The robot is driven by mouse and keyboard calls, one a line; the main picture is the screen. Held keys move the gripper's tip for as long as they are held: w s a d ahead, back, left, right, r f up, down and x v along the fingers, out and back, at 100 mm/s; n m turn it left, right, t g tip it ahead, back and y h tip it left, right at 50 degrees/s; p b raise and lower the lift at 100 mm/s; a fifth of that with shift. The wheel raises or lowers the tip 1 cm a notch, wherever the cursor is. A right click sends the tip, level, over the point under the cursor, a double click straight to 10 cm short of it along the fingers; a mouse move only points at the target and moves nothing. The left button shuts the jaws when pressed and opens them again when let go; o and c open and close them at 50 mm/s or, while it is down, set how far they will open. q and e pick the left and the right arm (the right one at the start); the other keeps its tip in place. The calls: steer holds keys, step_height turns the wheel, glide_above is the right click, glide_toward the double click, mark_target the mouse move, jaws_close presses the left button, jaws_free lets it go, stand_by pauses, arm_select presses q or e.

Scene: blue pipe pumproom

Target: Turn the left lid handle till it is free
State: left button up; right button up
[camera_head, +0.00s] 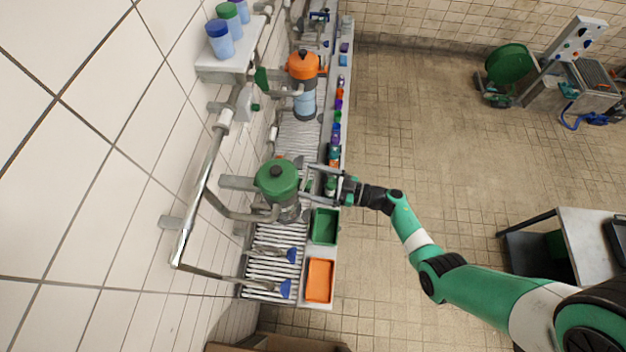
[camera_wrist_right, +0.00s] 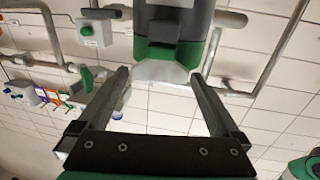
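A pump-like housing with a green lid (camera_head: 277,178) stands on the wall pipework, with a dark knob on top. A second housing with an orange lid (camera_head: 302,64) stands farther up the picture. I cannot tell for sure which part is the left lid handle. My right gripper (camera_head: 318,180) is just right of the green-lidded housing. In the right wrist view its two fingers (camera_wrist_right: 160,78) are wide apart with nothing between them. The grey and green housing (camera_wrist_right: 176,42) shows beyond the fingertips, and no contact is visible. My left gripper is in neither view.
A slatted bench below holds a green tray (camera_head: 325,226), an orange tray (camera_head: 319,281) and blue-ended tools (camera_head: 285,289). Bent grey pipes (camera_head: 206,180) run along the tiled wall. A shelf (camera_head: 226,66) carries several jars. The tiled floor to the right is mostly clear.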

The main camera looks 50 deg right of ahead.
stand_by(0.3)
steer(key=v, duration=1.1)
steer(key=shift+s, duration=0.25)
steer(key=shift+d, duration=0.1)
